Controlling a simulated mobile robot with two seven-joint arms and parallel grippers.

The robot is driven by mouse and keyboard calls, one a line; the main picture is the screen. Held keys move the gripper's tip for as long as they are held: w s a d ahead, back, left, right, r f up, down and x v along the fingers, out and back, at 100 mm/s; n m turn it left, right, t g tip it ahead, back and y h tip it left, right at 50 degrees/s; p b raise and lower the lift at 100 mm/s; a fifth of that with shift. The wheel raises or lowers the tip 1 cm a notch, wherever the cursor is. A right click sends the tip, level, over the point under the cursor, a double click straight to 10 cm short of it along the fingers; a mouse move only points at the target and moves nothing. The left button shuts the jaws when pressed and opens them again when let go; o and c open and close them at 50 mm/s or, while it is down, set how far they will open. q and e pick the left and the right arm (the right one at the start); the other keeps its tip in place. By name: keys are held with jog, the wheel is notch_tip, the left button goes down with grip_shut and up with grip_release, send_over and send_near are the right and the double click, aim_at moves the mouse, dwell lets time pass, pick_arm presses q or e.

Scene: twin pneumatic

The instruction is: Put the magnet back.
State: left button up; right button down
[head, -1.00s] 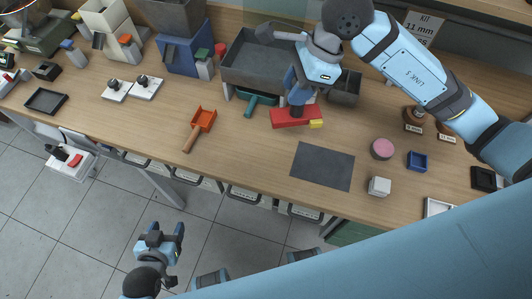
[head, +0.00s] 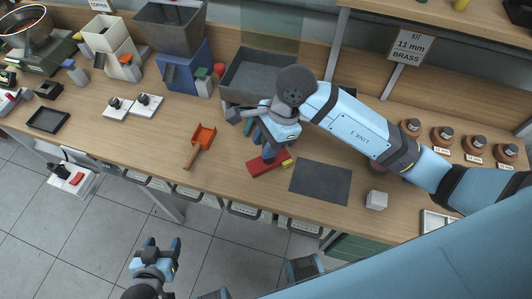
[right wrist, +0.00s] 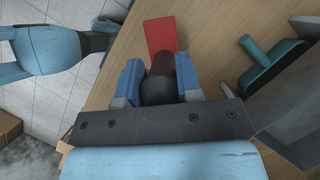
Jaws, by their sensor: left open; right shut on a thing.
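The magnet (head: 262,166) is a red bar with a yellow piece at its right end and a dark upright grip. My right gripper (head: 268,150) is shut on that grip, above the bar. In the right wrist view the dark grip (right wrist: 163,65) sits between the blue fingers, with the red end (right wrist: 160,35) beyond it. The magnet is over the table's front part, left of the dark grey mat (head: 320,181). I cannot tell whether it touches the wood. My left gripper (head: 160,246) is open and empty, over the floor in front of the table.
A grey bin (head: 258,75) stands behind the magnet. A white cube (head: 376,200) stands right of the mat. The wood between scoop and magnet is clear.

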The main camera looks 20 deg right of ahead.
aim_at(263, 162)
notch_tip(263, 162, down, 6)
jog(key=shift+r, duration=0.1)
dwell(0.4)
jog(key=shift+f, duration=0.2)
jog(key=c, duration=0.8)
grip_release()
jog(key=shift+r, duration=0.1)
